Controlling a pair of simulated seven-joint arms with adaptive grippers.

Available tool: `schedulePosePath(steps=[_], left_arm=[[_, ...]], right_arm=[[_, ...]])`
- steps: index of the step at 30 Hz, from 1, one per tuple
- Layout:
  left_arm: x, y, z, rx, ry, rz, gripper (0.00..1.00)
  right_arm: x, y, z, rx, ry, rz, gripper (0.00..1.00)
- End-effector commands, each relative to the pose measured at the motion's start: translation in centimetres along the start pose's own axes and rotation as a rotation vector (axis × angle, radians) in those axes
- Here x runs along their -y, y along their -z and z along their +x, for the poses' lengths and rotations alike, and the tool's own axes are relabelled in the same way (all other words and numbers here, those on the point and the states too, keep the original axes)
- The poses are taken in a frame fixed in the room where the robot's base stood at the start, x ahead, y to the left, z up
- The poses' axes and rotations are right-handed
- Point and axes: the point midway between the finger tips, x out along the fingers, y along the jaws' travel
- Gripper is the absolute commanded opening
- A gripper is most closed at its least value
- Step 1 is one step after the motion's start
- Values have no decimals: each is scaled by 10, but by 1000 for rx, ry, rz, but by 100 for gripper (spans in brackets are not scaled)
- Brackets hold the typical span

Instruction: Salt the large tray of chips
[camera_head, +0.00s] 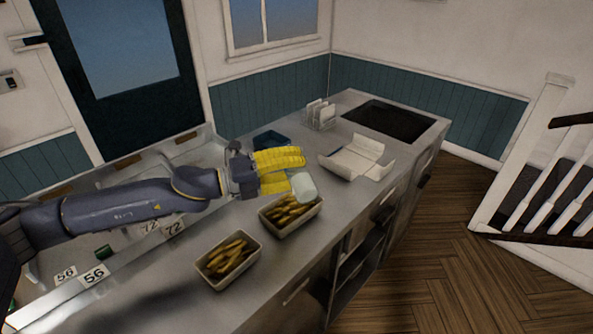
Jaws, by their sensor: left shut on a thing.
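My left gripper (299,170), with yellow fingers, reaches in from the left over the counter. It is shut on a pale, whitish salt shaker (305,187), which looks tilted; the fingers hide part of it. The shaker is above the back right part of a tray of chips (266,222). This tray stands farther back and looks the larger of the two. A second tray of chips (207,275) stands nearer, at the front left. My right gripper is out of view.
An open white paper box (357,160) lies behind the trays, with a white rack (320,115) and a dark blue container (270,139) beyond. A dark recessed panel (389,119) is at the counter's far end. Number cards (95,275) stand at left.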

Motion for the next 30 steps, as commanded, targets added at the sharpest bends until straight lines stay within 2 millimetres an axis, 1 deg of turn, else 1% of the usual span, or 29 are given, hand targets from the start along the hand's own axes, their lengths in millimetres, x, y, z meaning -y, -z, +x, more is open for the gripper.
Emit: schedulePosePath(steps=[17,20,23,30], left_arm=[[5,-6,0,18,-7,323,0],[10,-9,0,18,-8,427,0],[18,-15,0,18,-9,567,0],[36,-29,0,18,-12,945,0]], right_arm=[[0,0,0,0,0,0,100],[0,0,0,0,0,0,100],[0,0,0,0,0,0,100],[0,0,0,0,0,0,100]])
